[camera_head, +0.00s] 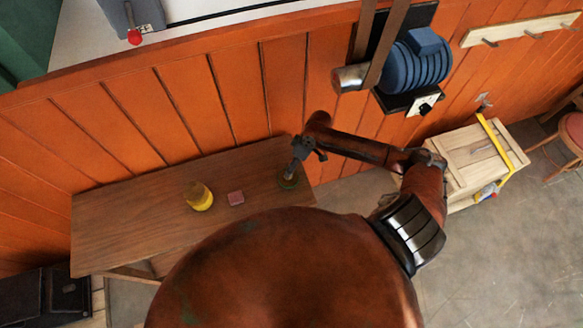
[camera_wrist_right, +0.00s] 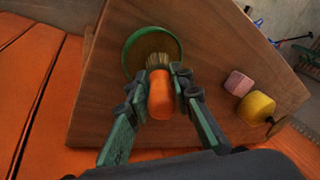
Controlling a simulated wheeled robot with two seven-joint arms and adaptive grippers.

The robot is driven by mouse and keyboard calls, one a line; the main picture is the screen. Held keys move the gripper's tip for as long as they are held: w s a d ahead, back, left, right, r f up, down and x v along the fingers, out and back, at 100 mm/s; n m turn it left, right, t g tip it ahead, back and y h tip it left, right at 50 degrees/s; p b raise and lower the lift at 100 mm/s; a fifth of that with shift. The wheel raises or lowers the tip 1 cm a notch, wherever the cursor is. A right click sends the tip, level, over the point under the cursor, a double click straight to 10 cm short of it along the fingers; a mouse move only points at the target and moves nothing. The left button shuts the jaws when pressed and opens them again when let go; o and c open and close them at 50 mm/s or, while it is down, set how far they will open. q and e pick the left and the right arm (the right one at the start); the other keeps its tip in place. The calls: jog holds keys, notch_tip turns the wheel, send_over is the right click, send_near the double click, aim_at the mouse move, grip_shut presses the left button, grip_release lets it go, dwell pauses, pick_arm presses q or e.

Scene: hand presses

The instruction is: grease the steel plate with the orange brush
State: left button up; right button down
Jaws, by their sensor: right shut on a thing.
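My right gripper (camera_head: 296,168) is above the right end of the wooden table. In the right wrist view, the gripper (camera_wrist_right: 160,84) is shut on the orange brush (camera_wrist_right: 161,98), with a finger on each side of its handle. The brush's tan bristles (camera_wrist_right: 158,62) overlap a round, green-rimmed dish or plate (camera_wrist_right: 129,58); I cannot tell whether they touch it. This round thing also shows below the gripper in the head view (camera_head: 288,184). Its inside looks brownish, and no bare steel plate can be made out. My left gripper is out of view.
An orange plank wall (camera_head: 180,110) runs behind. A blue motor (camera_head: 414,65) hangs there. A wooden crate (camera_head: 470,165) stands right.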

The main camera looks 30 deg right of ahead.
jog(key=shift+s+f+p, duration=0.1)
jog(key=shift+p, duration=0.2)
dwell(1.3)
notch_tip(320, 180, up, 7)
jog(key=p, duration=0.7)
jog(key=shift+p, duration=0.4)
dwell(0.5)
